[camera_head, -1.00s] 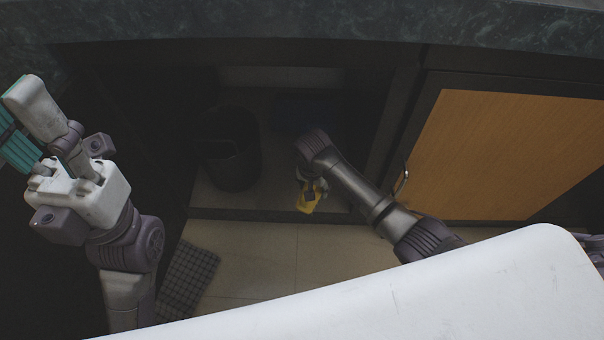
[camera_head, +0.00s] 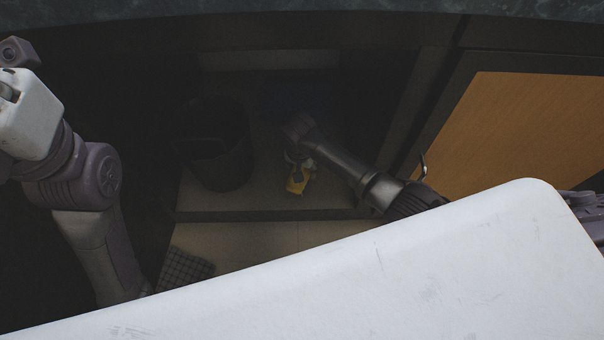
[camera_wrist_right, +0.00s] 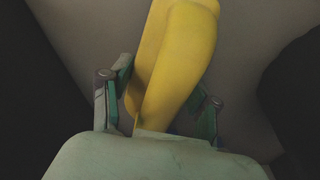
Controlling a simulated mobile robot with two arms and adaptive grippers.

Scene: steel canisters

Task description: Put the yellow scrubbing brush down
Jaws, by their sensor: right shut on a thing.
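The yellow scrubbing brush (camera_head: 298,181) shows low inside the dark open cabinet in the head view, at the end of my right arm. In the right wrist view the brush (camera_wrist_right: 176,62) lies between the two green-padded fingers. My right gripper (camera_head: 298,163) is shut on it; the gripper also shows in the right wrist view (camera_wrist_right: 160,105). The cabinet floor (camera_head: 270,190) is under or behind the brush; I cannot tell whether they touch. My left arm is at the left edge of the head view, and its gripper fingers are out of the picture.
A dark bin (camera_head: 218,155) stands in the cabinet left of my right gripper. The wooden cabinet door (camera_head: 510,130) is at the right, with a handle (camera_head: 422,168). A dark countertop (camera_head: 300,20) runs above. A checked mat (camera_head: 185,270) lies on the tiled floor.

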